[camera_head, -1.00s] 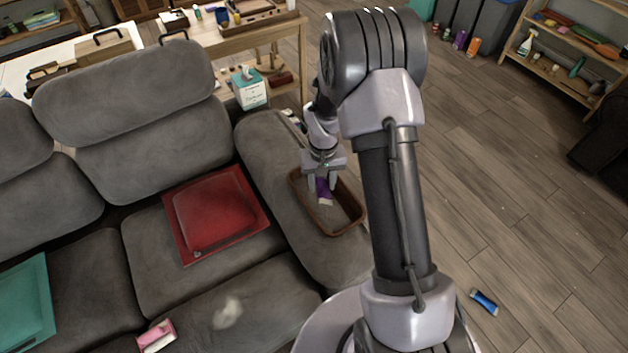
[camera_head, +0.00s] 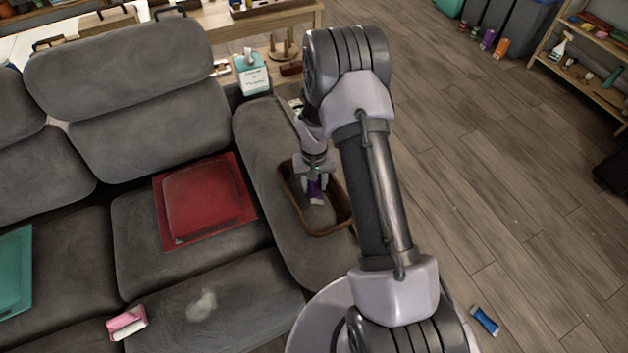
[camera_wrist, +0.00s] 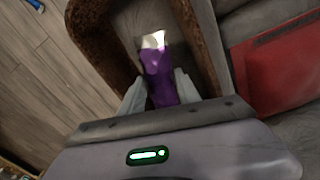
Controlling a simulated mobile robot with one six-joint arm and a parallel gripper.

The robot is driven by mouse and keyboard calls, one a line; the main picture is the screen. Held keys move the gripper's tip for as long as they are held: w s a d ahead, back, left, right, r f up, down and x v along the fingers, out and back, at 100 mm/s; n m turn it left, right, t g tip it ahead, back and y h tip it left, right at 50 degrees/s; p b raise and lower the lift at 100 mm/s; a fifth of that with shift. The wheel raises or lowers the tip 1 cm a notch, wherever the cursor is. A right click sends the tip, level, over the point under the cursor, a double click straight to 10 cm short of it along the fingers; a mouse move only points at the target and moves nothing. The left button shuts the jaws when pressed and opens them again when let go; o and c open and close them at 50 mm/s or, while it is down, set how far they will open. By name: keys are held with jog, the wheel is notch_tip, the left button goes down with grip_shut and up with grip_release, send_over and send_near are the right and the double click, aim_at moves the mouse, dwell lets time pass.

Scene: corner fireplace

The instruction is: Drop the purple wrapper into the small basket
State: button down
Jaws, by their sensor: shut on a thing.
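The purple wrapper (camera_head: 316,192) has a pale end and hangs from my gripper (camera_head: 314,184). In the wrist view the wrapper (camera_wrist: 158,72) sits between the two fingers of my gripper (camera_wrist: 160,90), which are shut on it. The small brown basket (camera_head: 343,208) rests on the grey sofa arm. The wrapper is over the basket's opening in both views, and the basket's rim (camera_wrist: 92,40) shows around it in the wrist view. I cannot tell whether the wrapper touches the basket's floor.
A red cushion (camera_head: 205,200) lies on the sofa seat (camera_head: 130,225), left of the basket. A pink wrapper (camera_head: 127,323) lies on the front seat, and a blue one (camera_head: 485,320) on the floor. A tissue box (camera_head: 252,75) stands behind the sofa arm. The floor to the right is mostly clear.

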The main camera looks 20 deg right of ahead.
notch_tip(320, 180, down, 3)
jog(key=shift+f+b, duration=0.2)
jog(key=shift+b, duration=0.6)
jog(key=shift+r, duration=0.1)
jog(key=c, duration=0.8)
grip_release()
jog(key=shift+o, duration=0.2)
